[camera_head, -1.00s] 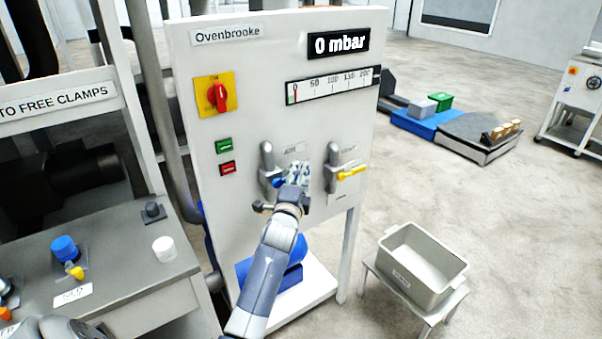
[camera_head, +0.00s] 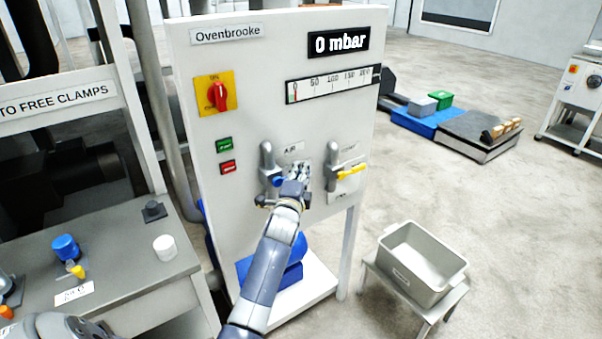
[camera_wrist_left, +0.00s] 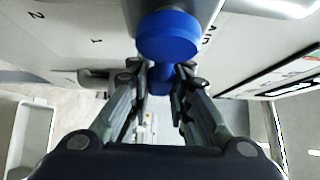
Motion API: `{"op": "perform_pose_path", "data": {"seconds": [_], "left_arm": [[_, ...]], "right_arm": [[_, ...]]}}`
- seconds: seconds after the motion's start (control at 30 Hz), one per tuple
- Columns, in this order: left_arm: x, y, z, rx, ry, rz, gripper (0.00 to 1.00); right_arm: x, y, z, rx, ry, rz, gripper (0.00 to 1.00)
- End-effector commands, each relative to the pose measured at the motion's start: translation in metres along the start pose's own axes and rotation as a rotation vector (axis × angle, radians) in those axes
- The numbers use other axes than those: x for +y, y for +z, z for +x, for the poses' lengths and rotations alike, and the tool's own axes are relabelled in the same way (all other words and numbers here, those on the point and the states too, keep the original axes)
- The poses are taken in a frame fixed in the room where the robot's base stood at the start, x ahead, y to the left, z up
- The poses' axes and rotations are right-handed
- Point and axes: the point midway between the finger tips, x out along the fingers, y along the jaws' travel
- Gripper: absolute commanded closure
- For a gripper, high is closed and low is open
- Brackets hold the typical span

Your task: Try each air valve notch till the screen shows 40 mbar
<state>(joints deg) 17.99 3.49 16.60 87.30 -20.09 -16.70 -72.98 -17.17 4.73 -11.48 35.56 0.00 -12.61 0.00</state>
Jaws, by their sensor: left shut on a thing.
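The screen (camera_head: 339,41) at the top of the white panel reads 0 mbar. The air valve (camera_head: 267,160) is a grey fitting with a blue handle (camera_head: 278,181), under a label reading AIR. My left gripper (camera_head: 287,182) is at the blue handle, partly covering it. In the left wrist view, the fingers (camera_wrist_left: 160,82) are shut on the lower blue part of the handle, below a round blue cap (camera_wrist_left: 167,36). My right gripper is not in view.
A second valve with a yellow handle (camera_head: 351,171) sits right of the air valve. A scale gauge (camera_head: 333,84), red switch (camera_head: 217,96) and green and red buttons are on the panel. A grey bin (camera_head: 425,262) stands at right; a workbench (camera_head: 125,262) is at left.

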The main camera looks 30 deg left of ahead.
Motion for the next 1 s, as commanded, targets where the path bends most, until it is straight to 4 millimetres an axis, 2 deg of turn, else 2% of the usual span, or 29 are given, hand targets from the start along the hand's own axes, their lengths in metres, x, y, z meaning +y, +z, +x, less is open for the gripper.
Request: {"op": "perform_pose_path", "data": {"seconds": [0.23,0.6,0.8,1.0], "left_arm": [[0.002,0.001,-0.001,0.000,0.075,0.075,1.00],[0.020,0.004,-0.004,0.000,0.252,0.253,1.00],[0.029,0.006,-0.005,-0.001,0.321,0.322,1.00],[0.035,0.007,-0.007,-0.001,0.356,0.356,1.00]], "right_arm": [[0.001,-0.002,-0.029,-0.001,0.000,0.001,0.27],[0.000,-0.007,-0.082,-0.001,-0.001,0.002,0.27],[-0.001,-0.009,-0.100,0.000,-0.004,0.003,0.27],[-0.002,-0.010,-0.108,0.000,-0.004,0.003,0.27]]}}
